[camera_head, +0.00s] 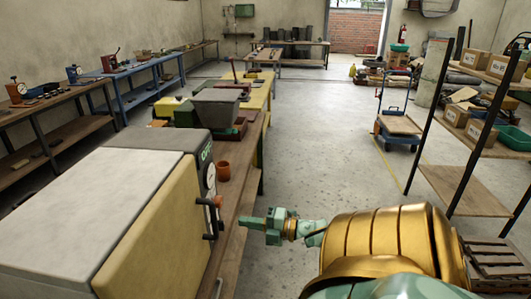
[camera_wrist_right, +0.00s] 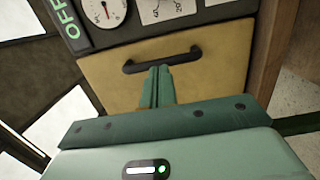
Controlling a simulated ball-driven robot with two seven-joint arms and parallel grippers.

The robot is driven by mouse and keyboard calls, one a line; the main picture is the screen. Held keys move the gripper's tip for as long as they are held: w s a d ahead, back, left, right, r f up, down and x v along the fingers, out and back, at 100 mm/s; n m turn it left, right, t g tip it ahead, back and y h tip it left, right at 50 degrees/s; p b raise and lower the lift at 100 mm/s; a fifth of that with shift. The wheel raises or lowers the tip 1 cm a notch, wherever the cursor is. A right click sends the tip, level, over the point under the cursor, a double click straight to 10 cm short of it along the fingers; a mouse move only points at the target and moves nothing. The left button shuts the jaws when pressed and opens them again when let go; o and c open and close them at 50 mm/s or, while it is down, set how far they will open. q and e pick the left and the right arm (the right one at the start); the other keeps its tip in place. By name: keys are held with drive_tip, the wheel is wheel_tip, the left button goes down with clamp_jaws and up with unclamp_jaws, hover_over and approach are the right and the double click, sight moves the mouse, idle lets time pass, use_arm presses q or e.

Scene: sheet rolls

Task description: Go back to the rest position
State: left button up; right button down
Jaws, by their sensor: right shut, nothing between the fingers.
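My right gripper (camera_head: 242,220) comes in from the lower right on a gold and green arm. Its fingertips point left toward the front of a large yellow and white machine (camera_head: 140,230) and its black handle (camera_head: 207,236). In the right wrist view the green fingers (camera_wrist_right: 158,70) are shut together with nothing between them. They point at the yellow panel (camera_wrist_right: 105,78), just below the dark handle (camera_wrist_right: 180,55) in that picture. Whether they touch it I cannot tell. My left gripper is not in view.
A blue cart (camera_head: 398,128) and a shelf rack with boxes (camera_head: 467,182) stand at right. The concrete floor (camera_head: 320,160) between is clear.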

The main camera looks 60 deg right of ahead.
drive_tip(key=shift+v, duration=2.7)
